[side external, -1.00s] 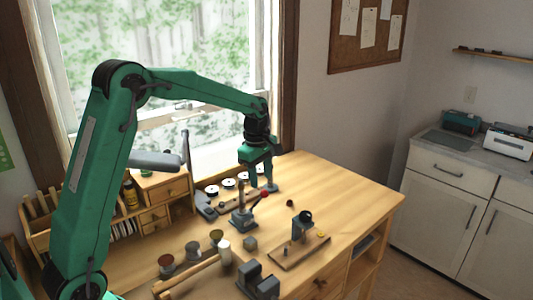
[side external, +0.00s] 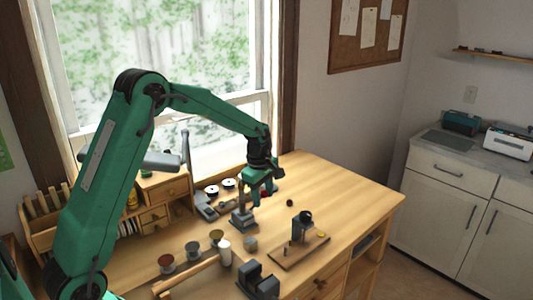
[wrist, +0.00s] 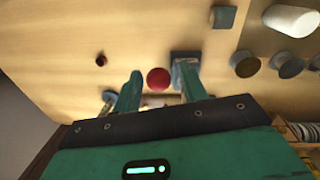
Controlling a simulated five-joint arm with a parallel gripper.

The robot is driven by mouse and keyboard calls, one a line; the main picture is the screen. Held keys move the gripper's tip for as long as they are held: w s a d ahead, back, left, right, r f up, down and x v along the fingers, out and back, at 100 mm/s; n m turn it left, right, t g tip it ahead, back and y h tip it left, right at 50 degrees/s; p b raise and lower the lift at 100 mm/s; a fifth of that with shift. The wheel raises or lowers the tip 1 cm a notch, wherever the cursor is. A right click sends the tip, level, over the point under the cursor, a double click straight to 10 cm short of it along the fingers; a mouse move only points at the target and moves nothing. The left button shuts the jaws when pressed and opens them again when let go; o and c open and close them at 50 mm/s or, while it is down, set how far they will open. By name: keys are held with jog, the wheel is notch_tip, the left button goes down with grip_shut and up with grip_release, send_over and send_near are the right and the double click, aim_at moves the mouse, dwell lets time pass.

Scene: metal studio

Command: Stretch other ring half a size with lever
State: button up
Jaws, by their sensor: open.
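The ring stretcher (side external: 242,218) is a grey metal tool with an upright post, standing on the bench. Its lever ends in a red ball knob (wrist: 158,79). My gripper (side external: 262,202) is low beside the stretcher, at the lever end. In the wrist view, my gripper (wrist: 160,84) is open, with one finger on each side of the red knob and visible gaps between. A small yellow piece (side external: 321,235) lies on a wooden board; I cannot tell whether it is a ring. No ring can be made out on the stretcher, whose post is partly hidden.
The wooden board (side external: 290,257) with a dark upright tool lies to the right. A grey block (side external: 250,243), a white cylinder (side external: 224,252) and several small pots stand in front. A small dark red piece (side external: 289,203) lies on otherwise clear bench at the back right.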

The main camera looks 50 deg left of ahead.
jog(key=shift+f, duration=0.45)
grip_shut()
